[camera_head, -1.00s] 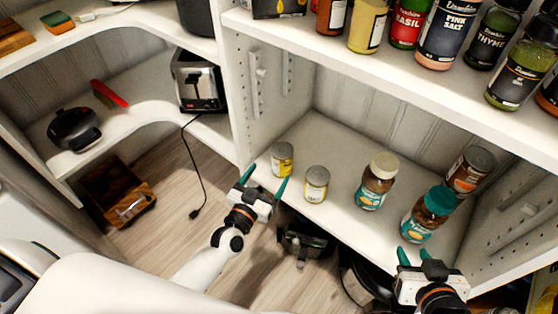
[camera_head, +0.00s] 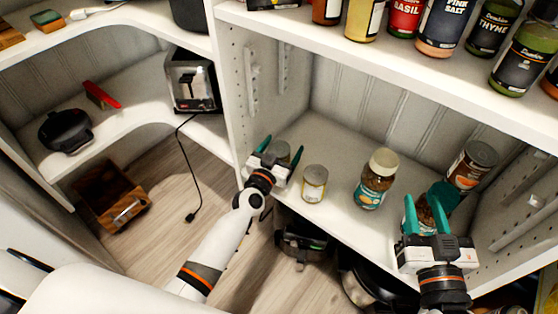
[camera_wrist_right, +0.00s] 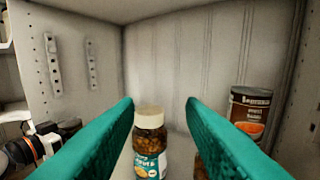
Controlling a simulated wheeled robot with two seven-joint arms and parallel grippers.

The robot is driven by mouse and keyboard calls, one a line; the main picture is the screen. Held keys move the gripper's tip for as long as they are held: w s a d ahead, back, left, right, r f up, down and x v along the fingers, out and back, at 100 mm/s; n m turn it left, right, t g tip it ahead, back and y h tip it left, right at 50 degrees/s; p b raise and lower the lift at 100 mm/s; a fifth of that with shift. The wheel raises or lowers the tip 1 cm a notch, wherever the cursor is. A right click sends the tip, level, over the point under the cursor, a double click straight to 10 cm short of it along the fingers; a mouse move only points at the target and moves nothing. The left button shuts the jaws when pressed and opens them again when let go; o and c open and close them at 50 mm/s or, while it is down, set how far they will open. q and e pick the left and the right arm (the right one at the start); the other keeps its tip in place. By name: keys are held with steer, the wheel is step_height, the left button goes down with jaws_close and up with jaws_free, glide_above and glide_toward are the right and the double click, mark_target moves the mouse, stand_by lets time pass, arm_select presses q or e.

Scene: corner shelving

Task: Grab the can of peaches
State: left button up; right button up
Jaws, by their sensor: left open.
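A small can (camera_head: 281,151) with a grey top stands at the left of the middle shelf; its label is mostly hidden. My left gripper (camera_head: 281,150) is open, its teal fingertips to either side of this can. A second small can (camera_head: 314,185) with a pale yellow label stands just to its right, outside the fingers. No peach label is readable in these views.
A cream-lidded jar (camera_head: 375,180) stands mid-shelf. A taller brown-labelled can (camera_head: 472,166) stands at the back right. Spice bottles (camera_head: 440,25) line the shelf above. The left shelf wall (camera_head: 248,110) is close to my left gripper. The shelf's back middle is clear.

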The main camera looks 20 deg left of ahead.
arm_select(q)
steer(key=shift+r, duration=0.1)
steer(key=c, duration=1.3)
